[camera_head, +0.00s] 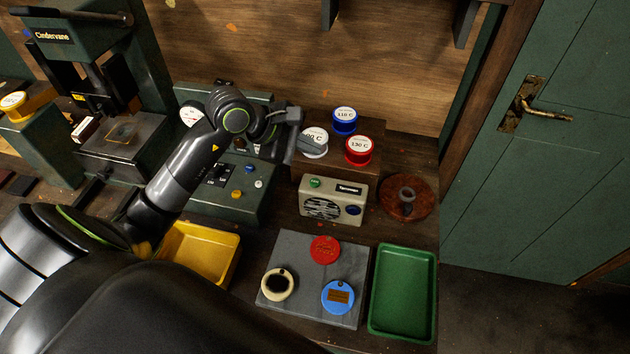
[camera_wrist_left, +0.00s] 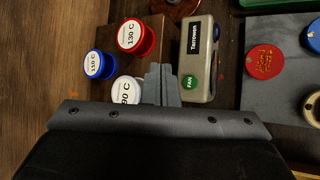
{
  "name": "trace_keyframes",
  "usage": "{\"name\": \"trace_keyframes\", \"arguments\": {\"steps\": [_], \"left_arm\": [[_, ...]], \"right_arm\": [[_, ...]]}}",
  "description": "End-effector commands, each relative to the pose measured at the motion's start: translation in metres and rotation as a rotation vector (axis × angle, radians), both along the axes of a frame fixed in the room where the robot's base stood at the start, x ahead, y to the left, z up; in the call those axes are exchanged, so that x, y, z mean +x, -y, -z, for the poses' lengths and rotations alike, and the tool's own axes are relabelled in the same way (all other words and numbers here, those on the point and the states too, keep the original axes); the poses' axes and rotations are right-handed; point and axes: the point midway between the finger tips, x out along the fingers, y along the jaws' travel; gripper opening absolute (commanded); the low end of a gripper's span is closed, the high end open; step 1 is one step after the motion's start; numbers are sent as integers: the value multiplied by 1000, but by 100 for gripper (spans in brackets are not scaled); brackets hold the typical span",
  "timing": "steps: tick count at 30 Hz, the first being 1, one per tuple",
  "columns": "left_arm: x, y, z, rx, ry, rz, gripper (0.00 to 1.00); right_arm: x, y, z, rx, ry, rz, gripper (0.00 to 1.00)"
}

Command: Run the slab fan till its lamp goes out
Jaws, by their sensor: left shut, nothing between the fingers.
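The slab fan (camera_head: 322,208) is a cream box labelled "Tarrowen" with a dark round grille. It stands behind the grey slab (camera_head: 285,247). A green button (camera_head: 315,183) sits on its top left; in the left wrist view the button (camera_wrist_left: 190,82) reads "FAN". A dark blue round piece (camera_head: 353,210) sits at the right of its front; I cannot tell whether this is the lamp or whether it is lit.
Blue (camera_head: 344,120), red (camera_head: 359,149) and white (camera_head: 315,141) labelled drums stand on a wooden block behind the fan. The slab bears red, cream and blue discs. A yellow tray (camera_head: 232,262) and a green tray (camera_head: 431,300) flank it. A round brown stand (camera_head: 420,205) is at right.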

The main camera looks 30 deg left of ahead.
Motion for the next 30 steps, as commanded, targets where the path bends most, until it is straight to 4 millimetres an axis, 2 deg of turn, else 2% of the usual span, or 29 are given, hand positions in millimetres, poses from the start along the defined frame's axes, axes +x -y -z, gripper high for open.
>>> {"name": "trace_keyframes", "arguments": {"steps": [11,15,21,30], "left_arm": [[-1,0,54,-3,-3,-1,0],[0,0,70,0,1,-1,0],[0,0,79,0,0,0,0],[0,0,78,-1,0,-1,0]], "right_arm": [[1,0,22,0,1,0,36],[2,0,41,0,2,0,36],[3,0,51,1,3,0,36],[3,-2,50,2,4,-1,36]]}}
